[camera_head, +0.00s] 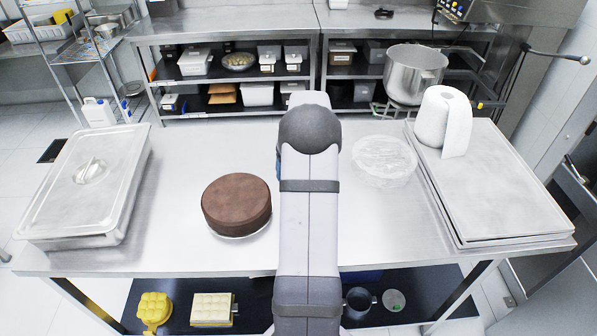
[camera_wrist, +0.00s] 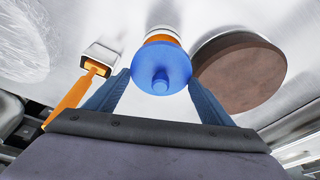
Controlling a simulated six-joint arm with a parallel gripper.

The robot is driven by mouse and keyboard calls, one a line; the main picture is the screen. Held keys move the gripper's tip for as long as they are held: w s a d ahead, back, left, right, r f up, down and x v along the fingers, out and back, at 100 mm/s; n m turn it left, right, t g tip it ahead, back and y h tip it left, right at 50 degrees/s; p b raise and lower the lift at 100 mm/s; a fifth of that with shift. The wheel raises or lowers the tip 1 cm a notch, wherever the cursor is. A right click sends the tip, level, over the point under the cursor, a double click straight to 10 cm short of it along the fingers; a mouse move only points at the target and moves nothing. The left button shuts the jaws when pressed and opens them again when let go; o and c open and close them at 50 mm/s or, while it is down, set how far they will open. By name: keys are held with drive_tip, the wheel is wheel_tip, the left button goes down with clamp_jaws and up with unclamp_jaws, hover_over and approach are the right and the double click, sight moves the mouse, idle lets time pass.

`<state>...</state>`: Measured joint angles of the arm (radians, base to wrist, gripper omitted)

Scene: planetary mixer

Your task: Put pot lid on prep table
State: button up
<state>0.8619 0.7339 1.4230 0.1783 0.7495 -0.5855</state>
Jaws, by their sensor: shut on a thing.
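In the head view my own arm hides the gripper and this thing. The steel prep table (camera_head: 345,230) fills the middle of the head view.
A round chocolate cake (camera_head: 237,203) sits left of my arm, and also shows in the wrist view (camera_wrist: 240,75). A clear wrapped round item (camera_head: 384,161), stacked trays (camera_head: 495,190) and a paper roll (camera_head: 443,122) are at right. An orange-handled scraper (camera_wrist: 75,95) lies beside the gripper.

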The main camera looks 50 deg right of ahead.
drive_tip(key=shift+s+d+f+b, duration=0.35)
drive_tip(key=shift+b, duration=0.1)
drive_tip(key=s+d+r+m+b, duration=0.2)
drive_tip(key=s+d+r+b, duration=0.1)
drive_tip(key=s+d+b, duration=0.4)
drive_tip(key=s+a+f+n, duration=0.1)
drive_tip(key=s+a+f, duration=0.1)
drive_tip(key=s+a, duration=0.3)
drive_tip(key=a, duration=0.3)
drive_tip(key=shift+s+a+f+n+b, duration=0.2)
drive_tip(key=shift+s+f+n+b, duration=0.15)
drive_tip(key=shift+s+n, duration=0.05)
